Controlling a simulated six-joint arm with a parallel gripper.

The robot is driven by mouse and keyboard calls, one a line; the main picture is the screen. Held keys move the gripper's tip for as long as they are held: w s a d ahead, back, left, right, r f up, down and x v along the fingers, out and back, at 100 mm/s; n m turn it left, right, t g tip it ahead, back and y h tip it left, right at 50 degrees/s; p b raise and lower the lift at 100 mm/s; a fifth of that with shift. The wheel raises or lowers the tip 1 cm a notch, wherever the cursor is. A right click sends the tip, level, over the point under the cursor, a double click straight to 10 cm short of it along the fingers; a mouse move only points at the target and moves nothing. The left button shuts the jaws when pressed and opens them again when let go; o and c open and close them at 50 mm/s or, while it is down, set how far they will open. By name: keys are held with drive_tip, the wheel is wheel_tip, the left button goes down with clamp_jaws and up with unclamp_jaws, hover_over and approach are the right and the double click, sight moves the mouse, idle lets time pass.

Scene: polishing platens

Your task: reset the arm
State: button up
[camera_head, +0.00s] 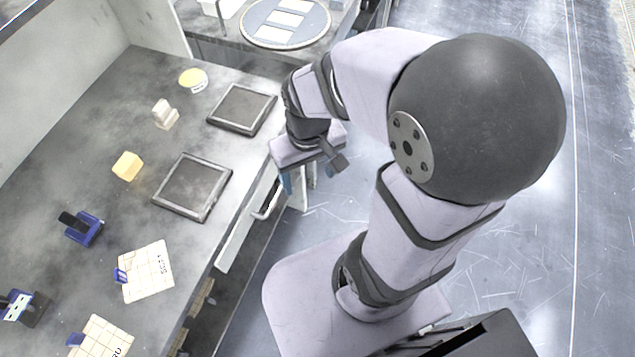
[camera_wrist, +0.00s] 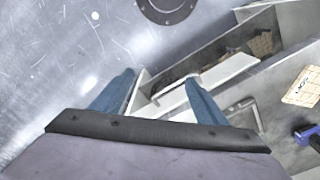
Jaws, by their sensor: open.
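My gripper (camera_head: 300,182) hangs at the end of my arm, beyond the bench's front edge and over the floor. In the wrist view my gripper (camera_wrist: 160,80) shows two blue fingers set well apart with nothing between them. Past the fingers are the floor and an open drawer (camera_wrist: 230,68) in the bench front. The gripper's fingers are partly hidden by its own body in the head view.
The bench holds two dark square plates (camera_head: 194,186) (camera_head: 242,109), a yellow block (camera_head: 127,166), a pale block (camera_head: 165,114), a round yellow-topped item (camera_head: 193,79), blue holders (camera_head: 84,229) and gridded cards (camera_head: 146,271). A round platen (camera_head: 285,22) is at the back. Floor at right is clear.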

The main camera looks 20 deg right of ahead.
drive_tip(key=s, duration=0.1)
drive_tip(key=s+d, duration=0.1)
drive_tip(key=shift+s+f+m, duration=0.3)
drive_tip(key=shift+s+f, duration=0.05)
